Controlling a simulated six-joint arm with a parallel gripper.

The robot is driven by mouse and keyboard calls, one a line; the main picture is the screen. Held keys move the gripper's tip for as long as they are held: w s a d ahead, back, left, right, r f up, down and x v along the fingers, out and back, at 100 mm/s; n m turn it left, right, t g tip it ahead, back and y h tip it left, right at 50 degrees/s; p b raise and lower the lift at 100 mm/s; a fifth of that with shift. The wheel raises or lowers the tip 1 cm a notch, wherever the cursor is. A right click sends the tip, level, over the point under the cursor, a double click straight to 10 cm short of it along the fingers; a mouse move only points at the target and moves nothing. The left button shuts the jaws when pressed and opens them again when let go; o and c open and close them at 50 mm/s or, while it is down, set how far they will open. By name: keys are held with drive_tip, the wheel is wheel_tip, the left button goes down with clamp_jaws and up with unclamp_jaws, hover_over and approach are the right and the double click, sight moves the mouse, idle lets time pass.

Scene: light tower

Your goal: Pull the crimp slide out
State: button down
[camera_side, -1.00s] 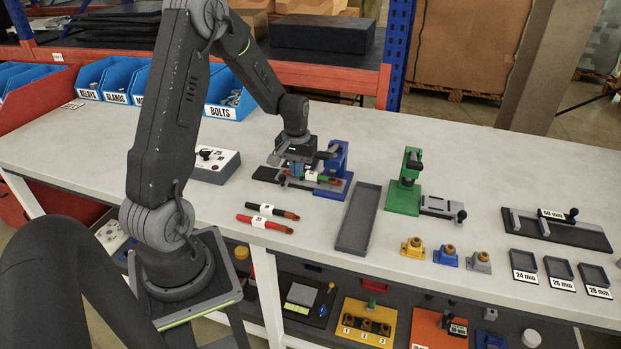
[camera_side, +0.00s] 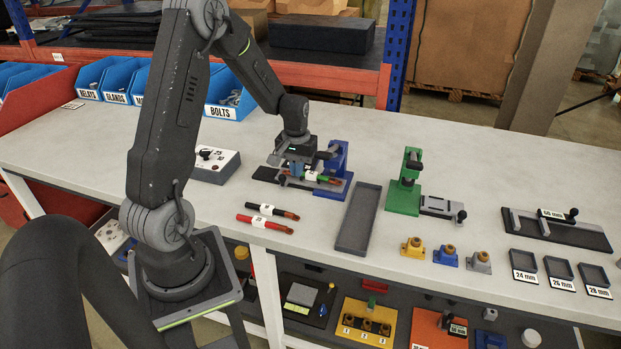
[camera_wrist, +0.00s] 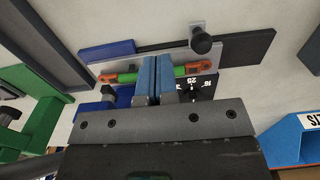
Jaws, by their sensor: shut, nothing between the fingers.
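The blue crimp press (camera_side: 337,160) stands mid-bench with a grey slide (camera_side: 297,182) on a dark rail (camera_side: 264,174). The slide's black knob (camera_side: 282,180) is at its near side; the wrist view also shows the knob (camera_wrist: 201,40). A green cable with orange ends (camera_wrist: 190,71) lies along the slide, partly hidden behind my fingers. My gripper (camera_side: 296,168) is over the slide, pointing down.
Red and black cables (camera_side: 267,219) lie in front of the press. A dark empty tray (camera_side: 358,217) lies right of it, then a green press (camera_side: 405,190). A grey box with a lever (camera_side: 215,165) stands left. Blue bins (camera_side: 230,95) line the back left.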

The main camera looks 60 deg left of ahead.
drive_tip(key=shift+f, duration=0.1)
drive_tip(key=shift+f, duration=1.95)
drive_tip(key=shift+s+a, duration=3.4)
drive_tip(key=shift+a, duration=0.05)
drive_tip(key=shift+r, duration=0.1)
drive_tip(key=shift+w+d+r, duration=0.3)
drive_tip(key=shift+r, duration=0.2)
drive_tip(key=shift+w+d+r, duration=0.25)
drive_tip(key=shift+r, duration=2.7)
